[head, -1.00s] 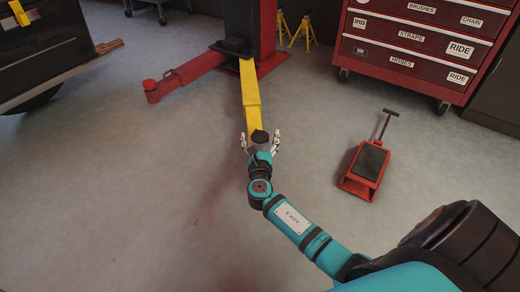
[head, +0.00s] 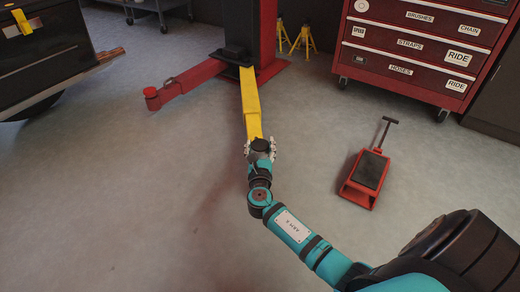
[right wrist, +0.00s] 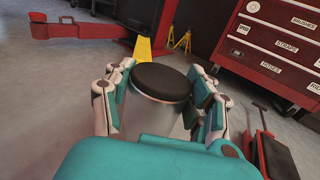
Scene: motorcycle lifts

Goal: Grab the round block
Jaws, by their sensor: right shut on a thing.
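The round block (right wrist: 161,82) has a black top and a pale grey cylindrical side. In the right wrist view it stands between the two fingers of my right gripper (right wrist: 160,100), which is shut on it from both sides. In the head view the block's dark top (head: 260,144) shows between the fingertips of my right gripper (head: 261,148), at the near end of a yellow lift arm (head: 250,103). The lower part of the block is hidden by my gripper. My left gripper is not in view.
A red lift arm (head: 186,80) reaches left from the lift post (head: 250,35). A red floor jack (head: 366,174) stands at the right. A red tool cabinet (head: 410,50) is at the back right. The floor (head: 130,200) at the left is clear.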

